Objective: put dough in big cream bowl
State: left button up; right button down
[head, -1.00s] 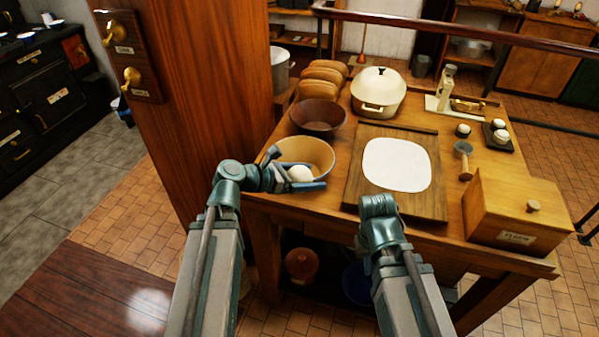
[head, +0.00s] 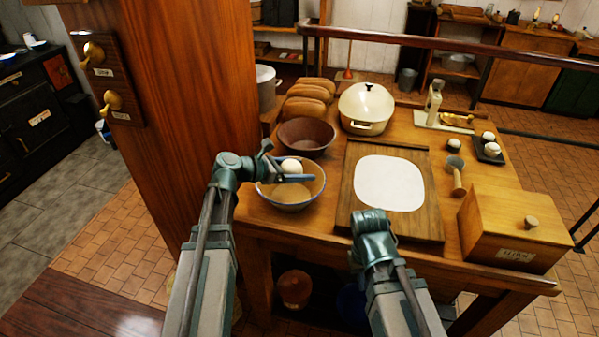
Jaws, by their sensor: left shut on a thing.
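The dough (head: 291,166) is a small white ball between the fingers of my left gripper (head: 281,164). My left gripper is shut on it at the big cream bowl (head: 290,205). The bowl is cream coloured with a blue rim and stands at the table's left front. The dough appears over the far part of the bowl's opening; I cannot tell whether it touches the bowl. My right wrist is at the table's front edge before the board, and its fingers are hidden.
A dark brown bowl (head: 306,136) stands just behind the cream bowl. Loaves (head: 305,98) and a lidded cream pot (head: 366,108) are farther back. A wooden board (head: 352,212) with a white sheet (head: 389,183) lies to the right, beside a wooden box (head: 515,225). A wooden post (head: 180,120) stands left.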

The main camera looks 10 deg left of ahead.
pick_arm(q)
jog(key=shift+w+a, duration=0.15)
jog(key=shift+w, duration=0.2)
jog(key=f+b, duration=0.1)
jog(key=w+f+b, duration=0.2)
jog(key=shift+a+f+b, duration=0.3)
jog(key=shift+b, duration=0.05)
jog(key=shift+s+f, duration=0.1)
jog(key=shift+f, duration=0.05)
jog(key=shift+f+b, duration=0.55)
jog(key=shift+b, duration=0.15)
jog(key=o, duration=1.5)
jog(key=shift+r, duration=0.1)
